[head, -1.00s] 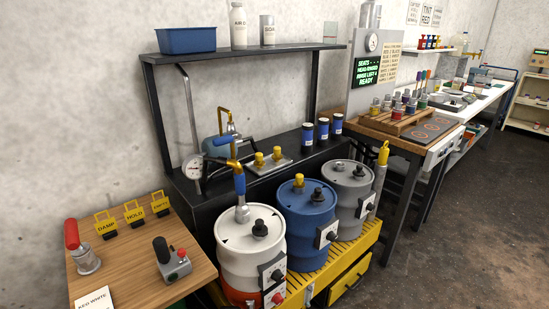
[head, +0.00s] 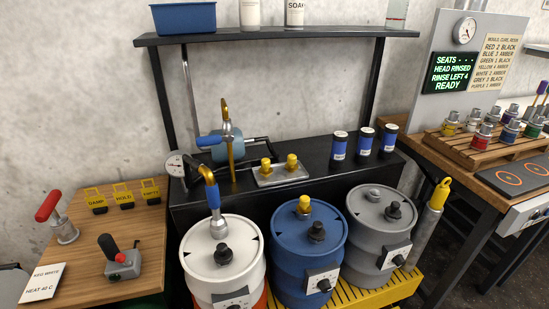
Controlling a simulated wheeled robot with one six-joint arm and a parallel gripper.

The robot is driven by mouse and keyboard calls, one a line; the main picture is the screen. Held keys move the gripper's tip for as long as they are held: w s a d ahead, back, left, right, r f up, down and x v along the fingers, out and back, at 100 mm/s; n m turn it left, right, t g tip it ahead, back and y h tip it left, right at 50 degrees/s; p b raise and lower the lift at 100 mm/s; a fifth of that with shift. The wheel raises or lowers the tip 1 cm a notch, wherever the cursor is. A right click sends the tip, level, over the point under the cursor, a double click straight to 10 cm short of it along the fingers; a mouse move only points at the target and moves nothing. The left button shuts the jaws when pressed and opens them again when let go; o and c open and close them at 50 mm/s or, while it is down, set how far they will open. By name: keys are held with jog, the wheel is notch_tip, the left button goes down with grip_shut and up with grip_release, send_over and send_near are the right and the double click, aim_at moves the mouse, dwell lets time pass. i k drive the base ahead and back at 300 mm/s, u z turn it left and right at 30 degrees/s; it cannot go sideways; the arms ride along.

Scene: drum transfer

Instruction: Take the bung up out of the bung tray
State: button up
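The bung tray (head: 293,178) is a small pale metal plate on the black bench behind the drums. Two yellow bungs stand upright on it, a left bung (head: 266,167) and a right bung (head: 291,162). Another yellow bung (head: 304,204) sits in the top of the blue drum (head: 283,236). The white drum (head: 200,244) has a yellow bent tube with a blue grip (head: 214,196) standing in its top. My gripper is not in view.
A grey drum (head: 368,210) stands right of the blue one. Several dark canisters with blue bands (head: 363,141) stand right of the tray. A pressure gauge (head: 175,166) and a yellow tap (head: 228,120) are at its left. A shelf (head: 290,34) hangs above.

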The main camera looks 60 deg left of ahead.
aim_at(292, 166)
jog(key=u, duration=0.65)
jog(key=i, duration=0.9)
jog(key=u, duration=1.45)
jog(key=i, duration=0.5)
jog(key=u, duration=0.55)
